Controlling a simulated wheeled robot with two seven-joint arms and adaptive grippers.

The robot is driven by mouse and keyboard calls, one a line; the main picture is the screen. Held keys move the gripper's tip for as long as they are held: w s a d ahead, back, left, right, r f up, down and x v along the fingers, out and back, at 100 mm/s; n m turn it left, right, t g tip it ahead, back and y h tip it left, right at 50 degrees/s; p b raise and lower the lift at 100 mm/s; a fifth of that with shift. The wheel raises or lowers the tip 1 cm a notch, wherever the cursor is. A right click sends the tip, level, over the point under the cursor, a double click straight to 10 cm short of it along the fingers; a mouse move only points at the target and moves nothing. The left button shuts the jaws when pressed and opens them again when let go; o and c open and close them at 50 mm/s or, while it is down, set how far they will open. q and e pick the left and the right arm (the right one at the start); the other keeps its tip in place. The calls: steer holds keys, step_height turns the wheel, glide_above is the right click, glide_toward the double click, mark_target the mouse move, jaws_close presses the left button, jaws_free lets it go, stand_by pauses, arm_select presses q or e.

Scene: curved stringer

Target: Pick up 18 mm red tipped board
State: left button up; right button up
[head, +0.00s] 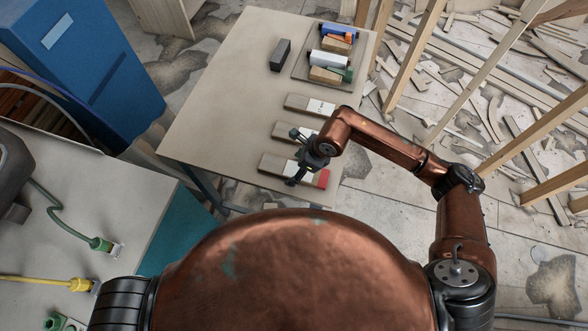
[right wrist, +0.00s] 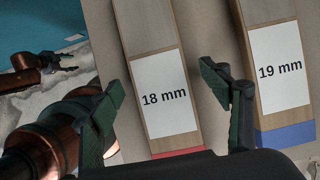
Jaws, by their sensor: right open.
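The 18 mm red tipped board (head: 272,164) lies nearest me on the pale table, its red end (head: 322,179) pointing right. In the right wrist view its white "18 mm" label (right wrist: 164,97) faces up, with a strip of red at the bottom edge. My right gripper (head: 294,159) is open and empty over this board, and partly hides it. In the right wrist view its fingers (right wrist: 163,85) appear either side of the label. I cannot tell its height. A copper arm with a small dark gripper, seemingly my left gripper (right wrist: 66,62), shows small and far off there.
A blue-tipped 19 mm board (right wrist: 278,75) lies beside it, to the right in the wrist view. Another labelled board (head: 297,103) lies farther back. A dark block (head: 281,55) and a tray (head: 301,68) of coloured blocks stand behind. Wooden studs (head: 414,55) rise at right.

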steer(key=c, duration=1.4)
steer(key=shift+r, duration=0.1)
steer(key=shift+c, duration=0.2)
